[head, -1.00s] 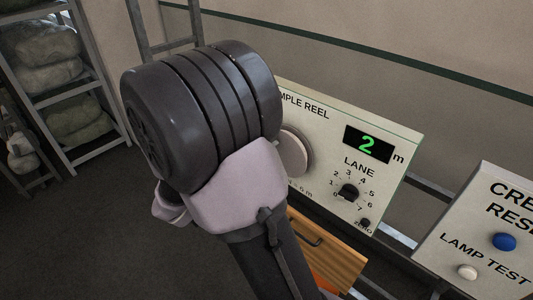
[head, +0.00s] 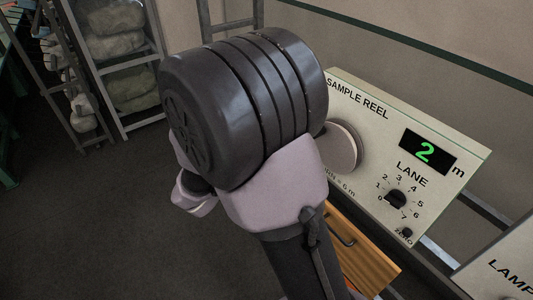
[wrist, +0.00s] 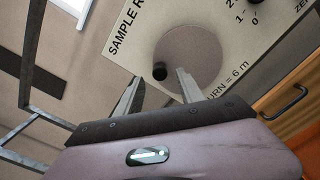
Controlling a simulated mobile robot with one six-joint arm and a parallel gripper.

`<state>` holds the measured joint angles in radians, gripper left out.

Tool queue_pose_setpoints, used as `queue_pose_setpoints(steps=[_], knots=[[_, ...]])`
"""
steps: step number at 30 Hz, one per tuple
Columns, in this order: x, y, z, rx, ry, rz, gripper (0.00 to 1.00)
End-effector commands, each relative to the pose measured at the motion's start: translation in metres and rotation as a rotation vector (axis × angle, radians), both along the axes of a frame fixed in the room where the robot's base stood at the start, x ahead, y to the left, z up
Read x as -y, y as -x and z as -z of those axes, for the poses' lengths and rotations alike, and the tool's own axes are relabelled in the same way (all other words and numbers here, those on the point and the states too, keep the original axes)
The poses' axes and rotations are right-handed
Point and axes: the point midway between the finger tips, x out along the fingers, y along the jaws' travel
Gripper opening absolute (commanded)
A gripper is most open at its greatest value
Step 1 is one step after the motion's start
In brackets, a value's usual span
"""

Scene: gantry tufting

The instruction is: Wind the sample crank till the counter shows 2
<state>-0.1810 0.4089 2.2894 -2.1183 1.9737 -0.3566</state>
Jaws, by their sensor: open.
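The sample reel panel (head: 385,170) is cream, with a lit green counter (head: 427,152) that reads 2 m. Its round pale crank disc (head: 344,148) is partly hidden behind my arm in the head view. In the wrist view the disc (wrist: 198,48) faces me, with a small dark crank knob (wrist: 160,72) near its lower left. My gripper (wrist: 158,82) is open, and the knob appears between its two fingertips in the picture. I see no contact with the knob, and I cannot tell how far the fingers are from it. My arm hides the gripper in the head view.
A lane dial (head: 397,198) and a small zero button (head: 407,232) sit below the counter. A wooden drawer (head: 365,255) with a dark handle is under the panel. A second panel (head: 505,265) stands at the lower right. Shelves with sacks (head: 125,60) stand at the back left.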

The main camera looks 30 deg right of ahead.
Motion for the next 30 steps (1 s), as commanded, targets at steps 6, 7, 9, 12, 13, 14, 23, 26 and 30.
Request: queue_pose_setpoints(steps=[6, 7, 9, 12, 13, 14, 23, 26, 30], knots=[[-0.072, 0.004, -0.001, 0.0, 0.0, -0.006, 0.45], [-0.08, 0.004, -0.002, 0.002, 0.0, -0.006, 0.45], [-0.096, 0.006, -0.001, 0.0, 0.0, -0.004, 0.45], [-0.111, 0.008, -0.001, 0.001, 0.0, -0.001, 0.45], [-0.114, 0.008, -0.001, 0.001, 0.0, -0.001, 0.45], [-0.116, 0.008, -0.001, 0.001, -0.001, -0.001, 0.45], [-0.12, 0.009, -0.001, 0.001, -0.001, 0.001, 0.45], [-0.12, 0.009, -0.001, 0.001, -0.001, 0.001, 0.45], [-0.113, 0.017, 0.008, 0.009, -0.04, 0.033, 0.45]])
